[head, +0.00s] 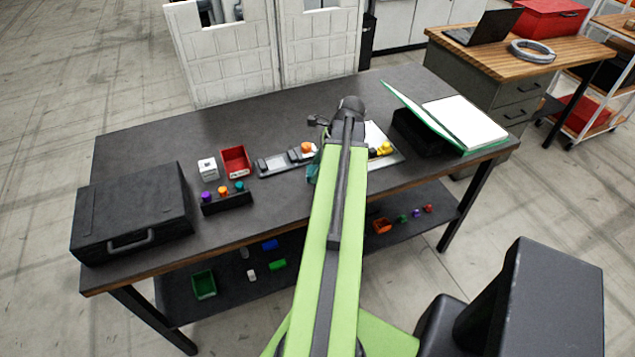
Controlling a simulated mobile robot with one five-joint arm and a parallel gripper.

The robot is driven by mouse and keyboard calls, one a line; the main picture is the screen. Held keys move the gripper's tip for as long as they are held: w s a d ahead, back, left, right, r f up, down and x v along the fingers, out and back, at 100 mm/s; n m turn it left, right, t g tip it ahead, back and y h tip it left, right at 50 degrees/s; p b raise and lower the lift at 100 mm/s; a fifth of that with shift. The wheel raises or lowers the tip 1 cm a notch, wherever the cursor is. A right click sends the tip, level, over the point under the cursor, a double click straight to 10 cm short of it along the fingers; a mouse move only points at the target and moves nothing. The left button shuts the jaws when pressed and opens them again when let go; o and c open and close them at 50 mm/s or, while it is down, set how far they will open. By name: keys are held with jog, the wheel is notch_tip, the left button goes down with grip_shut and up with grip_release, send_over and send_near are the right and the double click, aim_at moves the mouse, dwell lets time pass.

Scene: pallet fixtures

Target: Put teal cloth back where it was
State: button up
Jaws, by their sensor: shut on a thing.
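The teal cloth (313,168) shows as a small patch at the left side of my arm, over the middle of the dark table. My gripper (320,148) is shut on the teal cloth. Most of the gripper and part of the cloth are hidden behind my green arm. I cannot tell whether the cloth touches the table.
Left of the cloth are a grey tray (275,164) with an orange knob, a red bin (235,161), a white block (208,169), a rack of coloured knobs (227,201) and a black case (130,215). At right are yellow pieces (382,149) and an open green binder (450,122).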

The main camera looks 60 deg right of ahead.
jog(key=shift+w+f+b, duration=0.1)
jog(key=shift+f+b, duration=2)
jog(key=shift+f, duration=0.1)
jog(key=shift+r, duration=0.2)
jog(key=shift+f, duration=0.15)
jog(key=o, duration=0.7)
jog(key=shift+f, duration=0.1)
jog(key=o, duration=0.5)
jog(key=shift+r, duration=0.2)
jog(key=shift+r+p, duration=0.25)
jog(key=shift+p, duration=0.15)
jog(key=p+v, duration=1)
jog(key=v, duration=0.1)
jog(key=shift+d+r+p, duration=0.1)
jog(key=shift+r+p, duration=0.15)
jog(key=shift+p, duration=0.05)
